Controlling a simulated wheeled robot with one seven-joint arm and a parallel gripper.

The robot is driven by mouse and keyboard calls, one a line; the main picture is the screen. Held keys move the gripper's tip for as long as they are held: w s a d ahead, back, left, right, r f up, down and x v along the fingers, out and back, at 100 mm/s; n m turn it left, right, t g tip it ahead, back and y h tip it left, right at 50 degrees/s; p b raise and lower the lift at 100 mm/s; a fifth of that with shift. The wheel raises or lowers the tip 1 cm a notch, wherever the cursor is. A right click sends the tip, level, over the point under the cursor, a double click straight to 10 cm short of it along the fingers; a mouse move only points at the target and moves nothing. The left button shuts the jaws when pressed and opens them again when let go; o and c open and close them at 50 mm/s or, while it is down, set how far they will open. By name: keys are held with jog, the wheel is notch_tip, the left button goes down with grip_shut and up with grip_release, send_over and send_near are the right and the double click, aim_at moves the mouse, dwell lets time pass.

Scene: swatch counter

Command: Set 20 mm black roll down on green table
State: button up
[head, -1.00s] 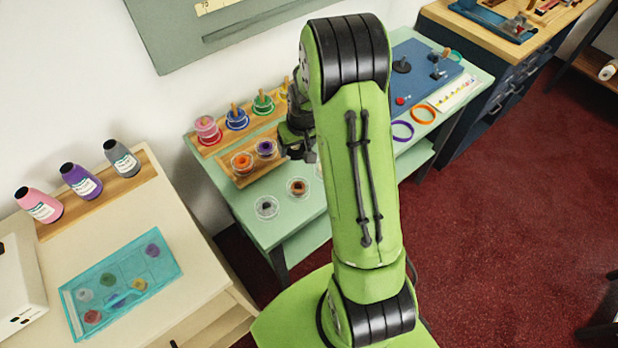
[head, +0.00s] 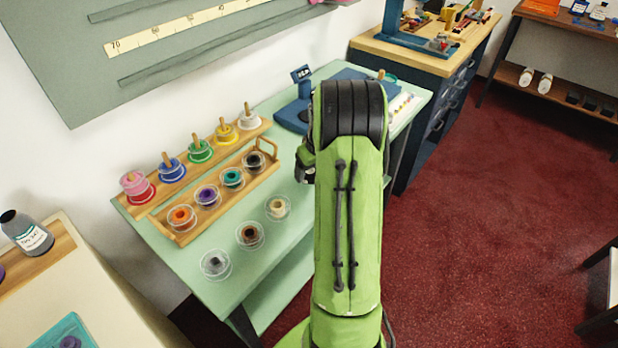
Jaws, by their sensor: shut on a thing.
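Only a small dark part of my gripper (head: 306,174) shows at the left edge of my green arm. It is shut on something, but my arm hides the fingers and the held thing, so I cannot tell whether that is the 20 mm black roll. The pale green table (head: 150,231) runs from the front left to the back right, and my arm is over its right part. A dark-cored roll (head: 255,160) sits at the far end of the wooden tray. A grey roll with a dark core (head: 215,263) stands near the table's front edge.
The wooden tray (head: 180,240) also holds orange, purple and teal rolls. A brown roll (head: 250,235) and a cream roll (head: 277,207) stand before it. Colored spools line a wooden rack (head: 122,206) behind. A blue device (head: 298,108) stands further back. Bare tabletop lies near the front left.

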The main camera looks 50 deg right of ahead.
jog(key=shift+f, duration=0.65)
jog(key=shift+r, duration=0.15)
jog(key=o, duration=1.1)
jog(key=shift+c, duration=0.2)
